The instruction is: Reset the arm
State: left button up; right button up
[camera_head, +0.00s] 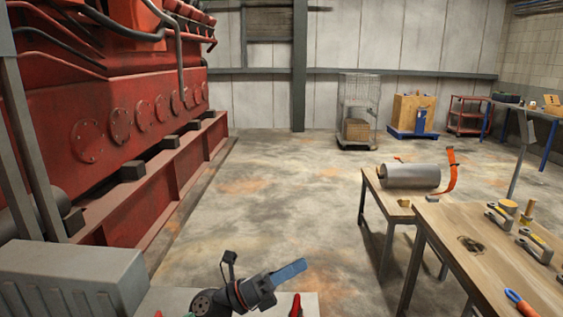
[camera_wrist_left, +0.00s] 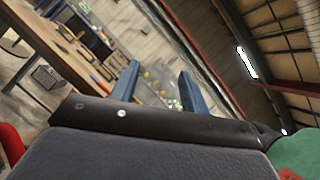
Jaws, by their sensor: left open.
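My left gripper (camera_head: 289,271) is low in the middle of the head view, its blue fingers pointing to the right above a pale surface at the bottom edge. In the left wrist view the gripper (camera_wrist_left: 160,72) shows its two blue fingers well apart. Nothing is seen between them up close; only distant background shows in the gap. My right gripper is in neither view.
A large red engine (camera_head: 120,110) fills the left side. A wooden workbench (camera_head: 470,250) with tools stands at the right, and a grey cylinder (camera_head: 410,176) lies on a table behind it. The concrete floor (camera_head: 270,190) between is clear.

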pick_arm(q)
jog(key=w+a+f+n+t+y, duration=0.25)
jog(key=a+n+t+y, duration=0.3)
jog(key=n+t, duration=0.4)
jog(key=w+a+f+n+t+y, duration=0.25)
jog(key=a+n+t+y, duration=0.35)
jog(key=n, duration=0.7)
jog(key=s+a+f+n+g+y, duration=0.35)
jog(key=f+n+y, duration=0.2)
jog(key=f, duration=0.25)
jog(key=s+a+f+n+g+y, duration=0.2)
jog(key=a+f+n+y, duration=0.3)
jog(key=f+n, duration=0.3)
jog(key=s+a+f+n+g, duration=0.25)
jog(key=s+f+g, duration=0.35)
jog(key=s+f, duration=0.45)
jog(key=s+a+f+n+g, duration=0.1)
jog(key=s+f+n+g, duration=0.2)
jog(key=s+f+g, duration=0.7)
jog(key=s+d+f+t, duration=0.1)
jog(key=s+d+f, duration=0.1)
jog(key=f, duration=1.2)
jog(key=s+d+f+t, duration=0.1)
jog(key=s+f, duration=0.3)
jog(key=f, duration=0.9)
jog(key=shift+d+f+h, duration=0.3)
jog(key=shift+d+f, duration=0.05)
jog(key=shift+d, duration=0.35)
jog(key=shift+s, duration=0.1)
